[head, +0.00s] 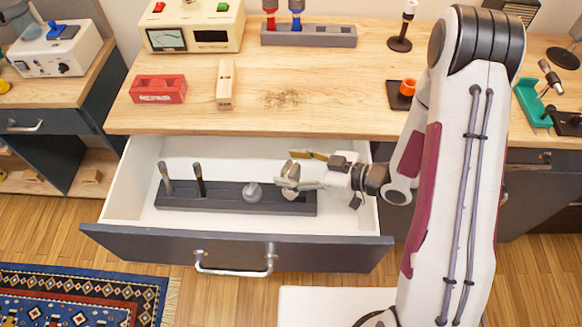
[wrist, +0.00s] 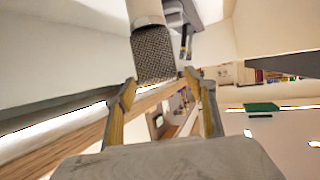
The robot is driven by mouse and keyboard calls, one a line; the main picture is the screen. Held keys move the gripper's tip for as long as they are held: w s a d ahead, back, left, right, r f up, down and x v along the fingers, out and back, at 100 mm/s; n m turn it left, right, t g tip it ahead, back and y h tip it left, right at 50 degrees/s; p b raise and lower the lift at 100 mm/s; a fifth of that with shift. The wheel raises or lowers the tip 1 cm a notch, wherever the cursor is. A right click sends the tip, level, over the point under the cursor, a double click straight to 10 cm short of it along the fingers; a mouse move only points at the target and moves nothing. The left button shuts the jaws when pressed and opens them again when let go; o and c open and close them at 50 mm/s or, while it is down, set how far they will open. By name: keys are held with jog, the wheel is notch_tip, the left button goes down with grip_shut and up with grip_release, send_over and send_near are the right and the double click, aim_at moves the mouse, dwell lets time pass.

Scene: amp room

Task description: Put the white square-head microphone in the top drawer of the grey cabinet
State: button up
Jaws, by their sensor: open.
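The open drawer (head: 340,255) of the grey cabinet is pulled out below the wooden top. A dark rack (head: 225,203) inside it holds several upright things. My gripper (head: 291,168) reaches into the drawer from the right, above the right part of the rack. In the wrist view, the white microphone (wrist: 148,12) has a pale body and a dark mesh square head (wrist: 153,53). The head is at the open fingertips of my gripper (wrist: 158,84); I cannot tell whether they touch it. In the head view, my gripper partly hides what stands there.
A rounded grey piece (head: 252,190) and two slim dark pieces (head: 200,180) stand in the rack, left of my gripper. The drawer floor before the rack is clear.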

jog(key=v, duration=0.2)
jog(key=shift+d+r, duration=0.1)
jog(key=shift+d, duration=0.25)
notch_tip(320, 180, up, 7)
dwell(0.5)
jog(key=shift+s+a, duration=0.1)
dwell(0.7)
